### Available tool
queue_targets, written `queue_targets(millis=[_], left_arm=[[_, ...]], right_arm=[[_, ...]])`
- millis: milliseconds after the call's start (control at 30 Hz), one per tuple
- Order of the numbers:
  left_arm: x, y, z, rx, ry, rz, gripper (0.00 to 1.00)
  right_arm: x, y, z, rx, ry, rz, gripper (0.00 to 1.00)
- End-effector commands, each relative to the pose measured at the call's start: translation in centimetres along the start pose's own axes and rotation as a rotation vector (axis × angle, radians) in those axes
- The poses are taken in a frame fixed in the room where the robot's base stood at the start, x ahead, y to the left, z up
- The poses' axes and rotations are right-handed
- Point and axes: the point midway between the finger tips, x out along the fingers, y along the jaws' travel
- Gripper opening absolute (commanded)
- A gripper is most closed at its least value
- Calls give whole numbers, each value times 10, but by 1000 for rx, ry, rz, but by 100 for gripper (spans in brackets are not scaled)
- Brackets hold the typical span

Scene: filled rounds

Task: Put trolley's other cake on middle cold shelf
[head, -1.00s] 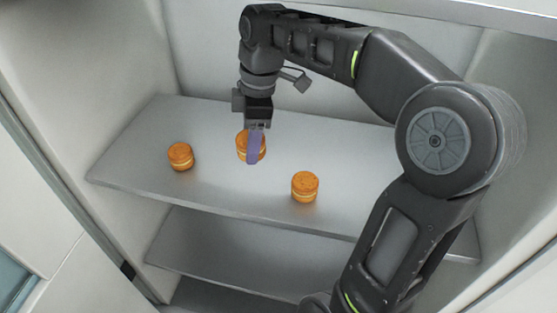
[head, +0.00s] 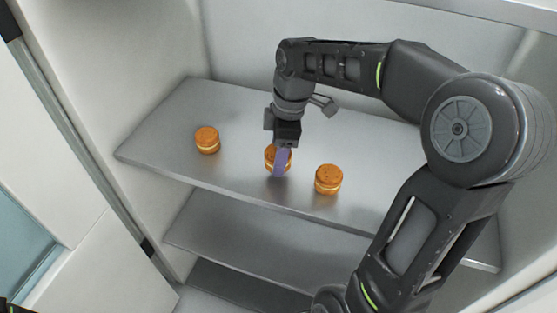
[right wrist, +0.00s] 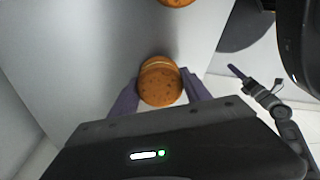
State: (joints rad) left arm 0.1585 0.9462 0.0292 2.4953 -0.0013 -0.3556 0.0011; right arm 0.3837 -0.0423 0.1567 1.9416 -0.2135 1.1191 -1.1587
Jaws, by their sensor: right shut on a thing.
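My right gripper (head: 281,163) is shut on an orange-brown layered cake (head: 270,156), over the highest shelf in view (head: 240,110). I cannot tell whether the held cake touches the shelf. Two similar cakes stand upright on this shelf: one to the left (head: 207,140) and one to the right (head: 328,180). The right wrist view shows the held cake (right wrist: 160,80) between purple fingers, with another cake (right wrist: 178,2) cut off at the top edge. My left gripper (right wrist: 248,83) shows small at the right of that view; its opening is unclear. The trolley is not in view.
A lower shelf (head: 250,235) lies beneath, with a dark surface (head: 240,285) further below. White side walls enclose the shelves. A door with a grey edge strip (head: 75,150) stands at the left. The shelf's back left is clear.

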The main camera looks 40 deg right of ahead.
Motion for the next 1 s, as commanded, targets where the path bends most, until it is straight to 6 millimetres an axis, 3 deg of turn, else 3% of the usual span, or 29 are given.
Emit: queue_targets(millis=[200,567,600,833,1000], left_arm=[[-1,0,0,0,0,0,77],[2,-1,0,0,0,0,77],[2,-1,0,0,0,0,77],[1,0,0,0,0,0,77],[1,0,0,0,0,0,77]], right_arm=[[24,0,4,0,-1,-1,38],[29,0,4,-1,0,0,38],[28,0,4,-1,0,0,57],[28,0,4,0,0,-1,76],[28,0,4,0,0,-1,77]])
